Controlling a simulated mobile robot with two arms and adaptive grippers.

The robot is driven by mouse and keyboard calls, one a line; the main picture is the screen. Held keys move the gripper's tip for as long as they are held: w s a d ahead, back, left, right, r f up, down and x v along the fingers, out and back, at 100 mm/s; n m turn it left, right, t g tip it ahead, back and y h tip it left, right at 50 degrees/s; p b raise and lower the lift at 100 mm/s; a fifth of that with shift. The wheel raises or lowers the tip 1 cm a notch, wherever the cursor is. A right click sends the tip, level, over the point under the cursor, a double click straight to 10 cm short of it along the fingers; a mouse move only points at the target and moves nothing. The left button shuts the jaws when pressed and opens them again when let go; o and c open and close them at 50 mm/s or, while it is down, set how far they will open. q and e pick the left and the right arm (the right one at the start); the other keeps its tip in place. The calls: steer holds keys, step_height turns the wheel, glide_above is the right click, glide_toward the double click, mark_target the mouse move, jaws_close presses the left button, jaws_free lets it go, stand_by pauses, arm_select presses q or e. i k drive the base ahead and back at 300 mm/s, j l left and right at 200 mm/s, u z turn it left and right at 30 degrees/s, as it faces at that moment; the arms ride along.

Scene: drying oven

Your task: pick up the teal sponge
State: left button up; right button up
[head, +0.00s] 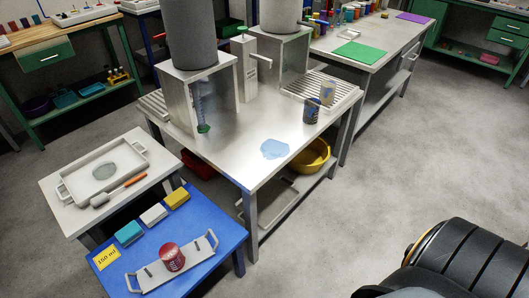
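The teal sponge (129,233) lies on the blue table (218,262) at the lower left of the head view. It is the leftmost in a row of sponges, beside a white sponge (153,214) and a yellow sponge (176,197). Nothing covers it. Neither of my grippers shows in the head view, and nothing is touching the teal sponge.
On the blue table are a grey handled tray (197,262) with a red can (172,257) and a yellow "150 ml" card (106,257). A white side table (60,200) with a tray stands behind. A steel table (235,165) is to the right. Open floor lies right of centre.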

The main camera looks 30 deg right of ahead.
mark_target(130, 233)
steer(key=i+l, duration=0.1)
steer(key=l, duration=0.4)
steer(key=i+l, duration=0.1)
steer(key=l, duration=0.4)
steer(key=i+l, duration=0.1)
steer(key=l, duration=0.45)
